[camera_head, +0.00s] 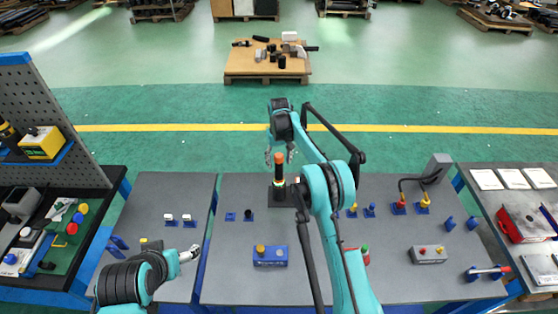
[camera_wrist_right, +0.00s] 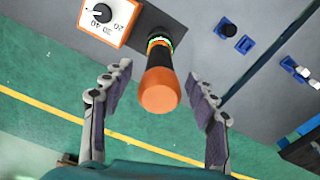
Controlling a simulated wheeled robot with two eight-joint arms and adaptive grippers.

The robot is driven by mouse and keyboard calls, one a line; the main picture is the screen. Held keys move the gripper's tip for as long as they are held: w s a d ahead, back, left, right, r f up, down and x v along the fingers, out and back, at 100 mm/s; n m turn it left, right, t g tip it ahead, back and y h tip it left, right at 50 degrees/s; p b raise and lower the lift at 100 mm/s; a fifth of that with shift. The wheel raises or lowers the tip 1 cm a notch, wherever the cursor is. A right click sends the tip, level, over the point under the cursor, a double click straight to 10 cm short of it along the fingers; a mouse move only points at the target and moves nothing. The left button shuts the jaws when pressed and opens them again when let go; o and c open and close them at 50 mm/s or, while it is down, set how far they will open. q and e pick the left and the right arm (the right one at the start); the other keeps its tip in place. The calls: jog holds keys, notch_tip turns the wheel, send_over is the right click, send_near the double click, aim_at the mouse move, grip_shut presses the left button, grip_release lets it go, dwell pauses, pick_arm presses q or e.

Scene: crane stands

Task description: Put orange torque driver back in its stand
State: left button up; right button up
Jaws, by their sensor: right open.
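The torque driver (camera_head: 279,168) has an orange cap, a black body and a green-and-red band, and stands upright on the middle table. A dark block (camera_head: 275,196) is at its foot; I cannot tell how the driver sits in it. My right gripper (camera_head: 281,153) is open around the top of the driver. In the right wrist view the orange cap (camera_wrist_right: 158,92) lies between the spread fingers of my right gripper (camera_wrist_right: 157,72), with a gap on both sides. My left gripper (camera_head: 190,254) is low over the left table, apart from the driver; its fingers are too small to read.
A white dial box with orange edges (camera_wrist_right: 108,17) stands beside the driver's foot. A blue box with a yellow knob (camera_head: 270,256) is nearer the front. Small blue holders (camera_head: 230,216) stand to the left.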

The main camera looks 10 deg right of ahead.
jog(key=shift+r+p, duration=1.2)
jog(key=shift+r, duration=1.35)
notch_tip(320, 180, up, 12)
jog(key=s+r+t+b, duration=0.2)
jog(key=s+r+b, duration=0.1)
jog(key=s+b, duration=0.35)
jog(key=s+d+f+m+t+b, duration=0.15)
jog(key=s+f+b, duration=0.25)
jog(key=s, duration=0.7)
jog(key=s+f+n+t+b, duration=0.1)
jog(key=s+f+t+b, duration=0.2)
jog(key=s, duration=0.9)
jog(key=s+f+b, duration=0.5)
jog(key=s+f, duration=0.6)
jog(key=f, duration=0.2)
jog(key=shift+s+d+f+m+t+b, duration=0.25)
jog(key=shift+d+m+t+b, duration=0.1)
jog(key=shift+d+m, duration=0.1)
